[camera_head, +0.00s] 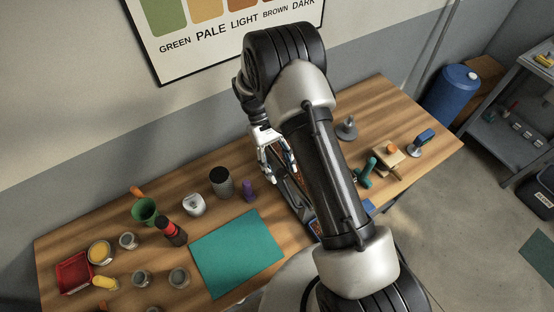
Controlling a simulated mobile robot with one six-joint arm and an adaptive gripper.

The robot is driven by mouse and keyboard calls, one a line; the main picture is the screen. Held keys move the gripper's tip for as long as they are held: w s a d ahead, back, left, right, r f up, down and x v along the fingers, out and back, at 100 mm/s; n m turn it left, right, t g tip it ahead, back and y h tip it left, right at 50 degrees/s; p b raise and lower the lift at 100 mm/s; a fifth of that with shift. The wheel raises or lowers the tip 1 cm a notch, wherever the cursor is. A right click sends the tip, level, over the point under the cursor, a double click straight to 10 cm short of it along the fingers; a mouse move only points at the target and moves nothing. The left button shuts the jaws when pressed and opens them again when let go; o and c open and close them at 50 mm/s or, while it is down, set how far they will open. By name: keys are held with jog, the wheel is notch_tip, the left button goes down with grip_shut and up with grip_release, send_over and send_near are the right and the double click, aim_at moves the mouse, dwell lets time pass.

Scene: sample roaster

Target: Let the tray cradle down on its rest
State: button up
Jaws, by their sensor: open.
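My gripper (275,164) is over the middle of the wooden table, pointing down with its fingers apart. Just below and right of it is a dark grey frame with an orange-brown part, which looks like the tray cradle (293,196). My own arm hides much of it. I cannot tell whether the fingers touch it, nor whether it is raised or lying on its rest. The rest itself cannot be made out. I see nothing clearly held between the fingers.
On the wooden table (330,258), a teal mat (237,252), dark canister (221,182) and purple item (248,190) lie left of the cradle. Several cups, jars and a red tray (74,273) stand farther left. A grey stand (346,128) and wooden block (388,160) are right of my arm.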

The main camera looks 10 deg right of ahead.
jog(key=v, duration=1.1)
jog(key=shift+w+r, duration=0.2)
jog(key=shift+r, duration=0.15)
jog(key=shift+r, duration=0.1)
jog(key=s+d+r+m+t+y+b, duration=0.25)
jog(key=s+r+t+b, duration=0.35)
jog(key=s+r, duration=0.5)
jog(key=s+d+f+t+b, duration=0.1)
jog(key=s+t+b, duration=0.2)
jog(key=s, duration=0.4)
jog(key=s+f+m+t+b, duration=0.1)
jog(key=s+f+t+b, duration=0.1)
jog(key=s, duration=0.6)
jog(key=shift+d+t+b, duration=0.4)
jog(key=shift+b, duration=0.25)
